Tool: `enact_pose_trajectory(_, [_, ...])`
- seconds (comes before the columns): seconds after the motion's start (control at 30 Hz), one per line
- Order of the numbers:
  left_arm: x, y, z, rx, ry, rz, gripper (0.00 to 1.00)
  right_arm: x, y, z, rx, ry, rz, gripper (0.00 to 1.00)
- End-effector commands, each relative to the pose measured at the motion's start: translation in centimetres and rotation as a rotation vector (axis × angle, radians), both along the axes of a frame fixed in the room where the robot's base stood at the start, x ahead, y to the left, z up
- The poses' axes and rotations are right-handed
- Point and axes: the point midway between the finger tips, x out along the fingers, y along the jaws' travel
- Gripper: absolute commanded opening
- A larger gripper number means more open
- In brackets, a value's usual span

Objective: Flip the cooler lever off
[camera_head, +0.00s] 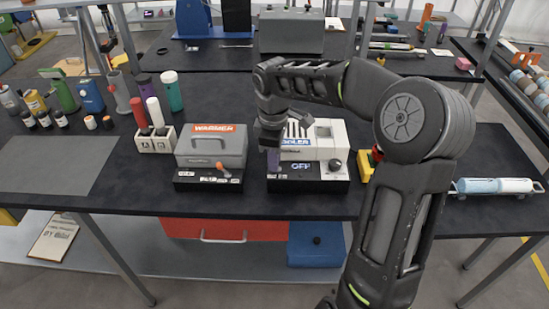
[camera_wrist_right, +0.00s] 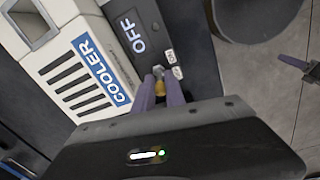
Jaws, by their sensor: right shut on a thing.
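The cooler (camera_head: 325,137) is a white box on a black base, with a blue COOLER label that also shows in the right wrist view (camera_wrist_right: 101,70). Its front panel reads OFF (camera_head: 301,166). My right gripper (camera_head: 273,160) reaches down to the left end of that panel. In the right wrist view its two purple fingers (camera_wrist_right: 162,90) are shut on the small lever (camera_wrist_right: 160,87), whose yellowish part shows between them. The fingers hide much of the lever. I do not make out my left gripper.
The grey warmer (camera_head: 212,147) with an orange-tipped lever (camera_head: 222,170) stands just left of the cooler. A two-slot white holder (camera_head: 155,143) and several bottles stand further left. The grey mat (camera_head: 60,165) is bare.

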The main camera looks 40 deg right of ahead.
Motion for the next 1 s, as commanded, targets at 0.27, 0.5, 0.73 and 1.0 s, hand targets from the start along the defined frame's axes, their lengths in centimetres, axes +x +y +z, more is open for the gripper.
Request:
enact_pose_trajectory(0.27, [-0.01, 0.01, 0.16, 0.0, 0.0, 0.0, 0.22, 0.17, 0.29, -0.03, -0.028, 0.024, 0.005, 0.0])
enact_pose_trajectory(0.5, [-0.06, 0.04, 0.61, 0.002, 0.002, 0.001, 0.22, 0.48, 0.7, -0.16, -0.133, 0.103, 0.004, 0.0])
enact_pose_trajectory(0.73, [-0.07, 0.04, 0.55, 0.002, 0.003, 0.001, 0.22, 0.46, 0.57, -0.2, -0.15, 0.112, 0.0, 0.0])
enact_pose_trajectory(1.0, [-0.08, 0.04, 0.55, 0.002, 0.003, 0.0, 0.22, 0.46, 0.57, -0.2, -0.149, 0.113, 0.0, 0.3])
